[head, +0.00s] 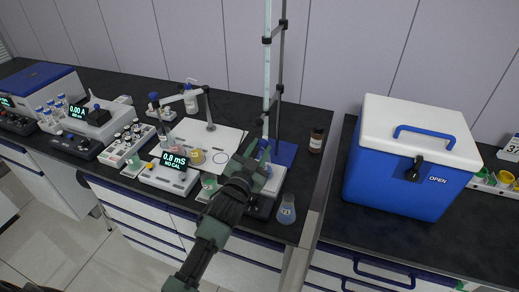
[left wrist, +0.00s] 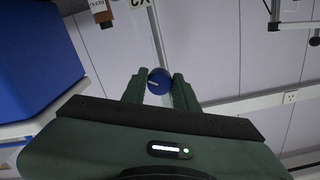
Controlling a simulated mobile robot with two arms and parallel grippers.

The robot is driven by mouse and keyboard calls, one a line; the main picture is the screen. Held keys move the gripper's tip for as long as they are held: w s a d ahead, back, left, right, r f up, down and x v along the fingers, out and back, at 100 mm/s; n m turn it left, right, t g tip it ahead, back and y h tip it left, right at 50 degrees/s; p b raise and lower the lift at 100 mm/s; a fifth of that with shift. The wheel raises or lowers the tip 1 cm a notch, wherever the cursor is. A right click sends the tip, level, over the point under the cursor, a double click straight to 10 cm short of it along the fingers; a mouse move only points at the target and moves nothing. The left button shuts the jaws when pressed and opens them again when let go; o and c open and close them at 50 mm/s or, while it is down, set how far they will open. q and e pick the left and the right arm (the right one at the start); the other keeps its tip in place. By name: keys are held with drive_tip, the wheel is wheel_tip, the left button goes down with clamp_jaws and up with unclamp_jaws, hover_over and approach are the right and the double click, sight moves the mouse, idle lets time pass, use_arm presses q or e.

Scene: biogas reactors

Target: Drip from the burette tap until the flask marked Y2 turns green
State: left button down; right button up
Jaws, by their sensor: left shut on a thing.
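The burette (head: 267,70) is a tall clear tube, upright on a stand with a blue base (head: 284,153). My left gripper (head: 257,160) is at its lower end. In the left wrist view my left gripper (left wrist: 158,90) has its fingers either side of the round blue tap knob (left wrist: 158,80) and is shut on it. A small flask with a white label and bluish contents (head: 286,210) stands at the bench's front right corner; its mark is too small to read. The spot under the burette tip is largely hidden by my gripper. My right gripper is not in view.
A meter reading 0.8 mS (head: 171,174) stands left of my arm, with small beakers around it. A brown bottle (head: 316,141) stands right of the stand. A blue and white cool box (head: 410,155) is on the right bench, across a narrow gap.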

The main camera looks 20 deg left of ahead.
use_arm(q)
drive_tip(key=c, duration=1.1)
unclamp_jaws()
drive_tip(key=s+b, duration=0.2)
drive_tip(key=s, duration=0.6)
drive_tip(key=shift+a, duration=0.15)
drive_tip(key=shift+w, duration=0.1)
